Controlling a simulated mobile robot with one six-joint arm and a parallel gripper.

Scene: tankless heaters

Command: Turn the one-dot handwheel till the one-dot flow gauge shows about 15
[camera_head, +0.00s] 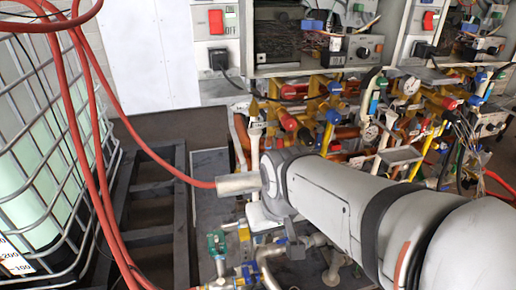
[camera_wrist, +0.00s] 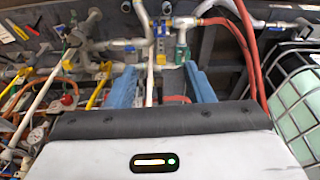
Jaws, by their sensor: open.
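My gripper (camera_wrist: 158,72) shows in the wrist view as two blue fingers spread apart, with a pale rod and a reddish piece visible in the gap. In the head view my arm hides it. Round white gauges stand among the pipes in the head view, one higher (camera_head: 411,86) and one lower (camera_head: 370,132). A gauge (camera_wrist: 37,136) also shows at the left of the wrist view. Their dots and readings are too small to read. A red round knob (camera_wrist: 68,99) lies left of my fingers. I cannot tell which part is the one-dot handwheel.
A caged liquid tank (camera_head: 45,150) stands at the left, also at the right of the wrist view (camera_wrist: 300,110). Red hoses (camera_head: 150,150) hang between it and my arm. Grey cabinets (camera_head: 155,50) stand behind. Pipes and valves (camera_wrist: 160,45) crowd the space beyond my fingers.

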